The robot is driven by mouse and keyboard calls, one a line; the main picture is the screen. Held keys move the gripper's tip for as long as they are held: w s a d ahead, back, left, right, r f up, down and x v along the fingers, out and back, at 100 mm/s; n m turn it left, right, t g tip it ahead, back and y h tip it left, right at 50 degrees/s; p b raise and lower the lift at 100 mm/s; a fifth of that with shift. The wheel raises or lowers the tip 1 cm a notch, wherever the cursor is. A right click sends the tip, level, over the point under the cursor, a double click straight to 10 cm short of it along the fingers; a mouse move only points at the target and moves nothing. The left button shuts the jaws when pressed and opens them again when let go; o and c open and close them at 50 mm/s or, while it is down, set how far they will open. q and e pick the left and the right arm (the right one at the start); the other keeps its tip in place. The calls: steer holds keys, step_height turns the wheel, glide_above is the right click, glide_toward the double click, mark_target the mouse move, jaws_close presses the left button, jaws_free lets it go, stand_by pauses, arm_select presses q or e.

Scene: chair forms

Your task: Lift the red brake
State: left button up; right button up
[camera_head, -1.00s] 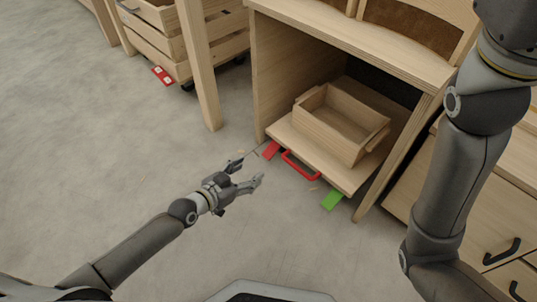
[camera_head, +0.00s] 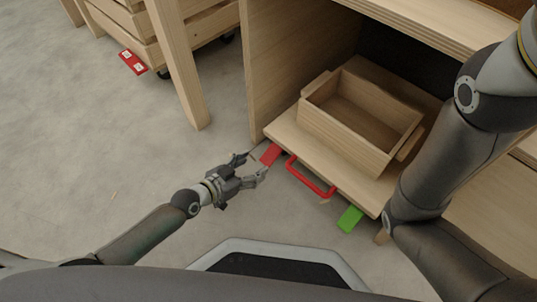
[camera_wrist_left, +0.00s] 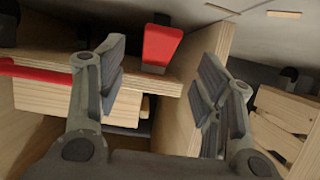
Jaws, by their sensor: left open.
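The red brake (camera_head: 271,154) is a small flat red tab low at the left front corner of the wooden platform (camera_head: 283,131). It also shows in the left wrist view (camera_wrist_left: 161,44), at upper middle, between and beyond the fingers. My left gripper (camera_head: 255,164) is open and empty, just left of and close to the brake. In the left wrist view its two fingers (camera_wrist_left: 164,76) are spread wide, with no visible contact with the brake. My right arm crosses the right side of the head view; its gripper is out of frame.
A red handle (camera_head: 309,177) and a green tab (camera_head: 350,219) are on the platform's front. A wooden box (camera_head: 345,143) rests on it, under a wooden table (camera_head: 400,28). A wheeled crate (camera_head: 198,31) with another red tab (camera_head: 132,62) stands back left. The left floor is open.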

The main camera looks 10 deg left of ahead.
mark_target(269, 157)
arm_select(q)
steer(key=b+x, duration=0.4)
steer(key=x, duration=0.3)
steer(key=shift+w+f, duration=0.1)
steer(key=shift+f, duration=0.05)
steer(key=shift+w+d+f, duration=0.1)
steer(key=shift+w+d, duration=0.3)
steer(key=shift+w, duration=0.1)
jaws_close()
